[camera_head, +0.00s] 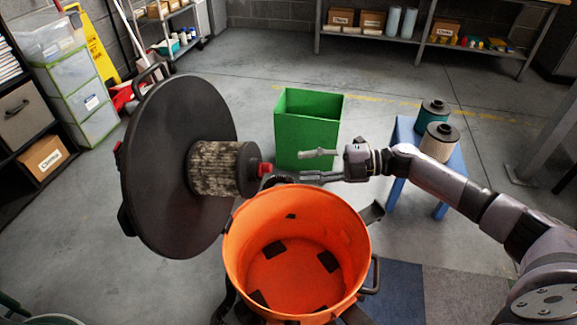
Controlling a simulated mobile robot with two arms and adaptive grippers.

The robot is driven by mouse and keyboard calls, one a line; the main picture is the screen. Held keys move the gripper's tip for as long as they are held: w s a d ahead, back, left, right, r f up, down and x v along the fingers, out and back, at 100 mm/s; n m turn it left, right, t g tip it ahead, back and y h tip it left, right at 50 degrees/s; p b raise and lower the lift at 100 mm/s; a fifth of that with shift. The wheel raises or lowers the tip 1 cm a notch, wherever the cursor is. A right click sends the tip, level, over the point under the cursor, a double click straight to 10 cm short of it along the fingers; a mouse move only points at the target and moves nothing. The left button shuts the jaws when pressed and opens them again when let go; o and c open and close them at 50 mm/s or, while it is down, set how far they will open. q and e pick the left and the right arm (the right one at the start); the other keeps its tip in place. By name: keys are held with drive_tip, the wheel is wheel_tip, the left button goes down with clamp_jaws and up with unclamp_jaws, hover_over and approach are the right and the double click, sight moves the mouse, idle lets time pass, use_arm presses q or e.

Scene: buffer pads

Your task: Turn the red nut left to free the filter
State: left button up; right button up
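The red nut (265,169) sits on the end of the dirty grey filter (215,168). The filter is fixed to the inner face of the round black lid (165,210), which stands tilted up on edge beside the orange drum (240,245). My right gripper (303,166) comes in from the right and points at the nut. Its two fingers are spread apart, one above the other, with a small gap between their tips and the nut. Nothing is between them. My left gripper is not in view.
A green bin (308,135) stands behind my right gripper. A blue stool (400,150) holds two more filters, one teal (430,116) and one cream (438,143). The open drum is empty apart from dark patches. Shelves line the back and left; grey floor lies between.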

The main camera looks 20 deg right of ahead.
drive_tip(key=v, duration=0.3)
drive_tip(key=shift+s+d, duration=0.1)
drive_tip(key=shift+d, duration=0.25)
